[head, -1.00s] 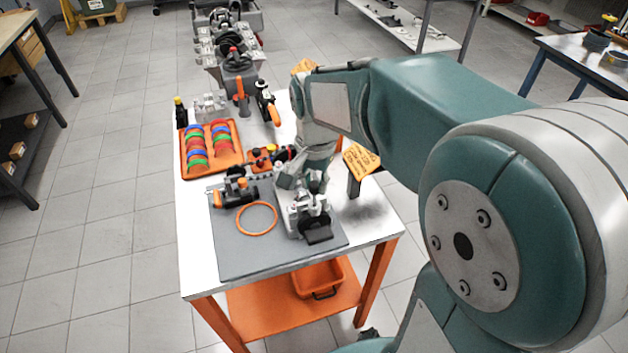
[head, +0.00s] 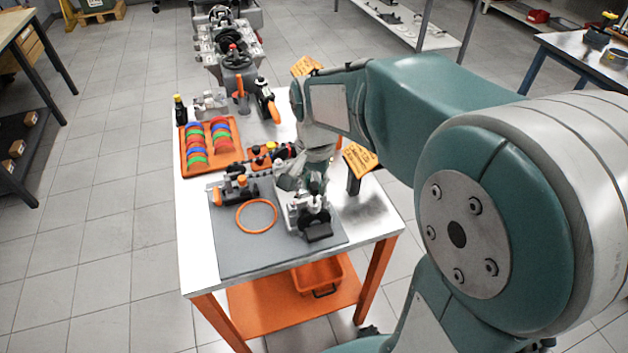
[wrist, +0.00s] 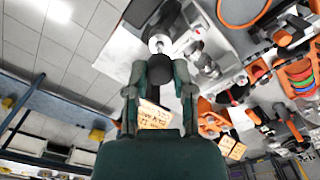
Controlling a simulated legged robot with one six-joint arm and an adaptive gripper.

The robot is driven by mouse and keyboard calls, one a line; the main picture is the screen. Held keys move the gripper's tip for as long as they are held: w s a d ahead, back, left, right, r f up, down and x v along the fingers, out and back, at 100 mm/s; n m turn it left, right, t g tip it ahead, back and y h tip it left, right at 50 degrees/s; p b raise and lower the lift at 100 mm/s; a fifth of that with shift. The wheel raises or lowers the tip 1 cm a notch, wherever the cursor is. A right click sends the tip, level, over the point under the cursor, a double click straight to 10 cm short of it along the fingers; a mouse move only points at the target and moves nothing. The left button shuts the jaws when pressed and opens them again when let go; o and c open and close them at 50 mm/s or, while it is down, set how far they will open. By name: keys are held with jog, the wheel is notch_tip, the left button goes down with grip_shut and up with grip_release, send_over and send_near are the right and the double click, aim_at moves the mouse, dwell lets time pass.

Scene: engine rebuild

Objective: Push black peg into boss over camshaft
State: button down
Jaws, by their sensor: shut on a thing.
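My gripper (wrist: 160,72) is shut, its two dark green fingers closing on a dark piece (wrist: 159,68) that looks like the black peg. The piece sits mostly between the fingers. Just beyond the fingertips is a pale round end (wrist: 158,43), which may be the boss. In the head view, my gripper (head: 316,184) points down over the grey metal fixture (head: 296,213) at the right of the mat. A black block (head: 318,232) is at the fixture's near side. The camshaft cannot be made out clearly, and the peg's depth in the boss cannot be told.
The grey mat (head: 236,259) holds an orange ring (head: 257,231) and a black-and-orange tool (head: 237,189). An orange tray (head: 188,167) with coloured shells is at the back left. An orange sign (head: 360,158) stands close to the right of my wrist. The mat's front is clear.

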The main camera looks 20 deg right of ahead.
jog(key=shift+f, duration=1.55)
dwell(0.9)
jog(key=c, duration=0.9)
grip_release()
jog(key=shift+o, duration=0.9)
jog(key=shift+r, duration=1.45)
jog(key=o, duration=0.6)
jog(key=shift+c, duration=0.2)
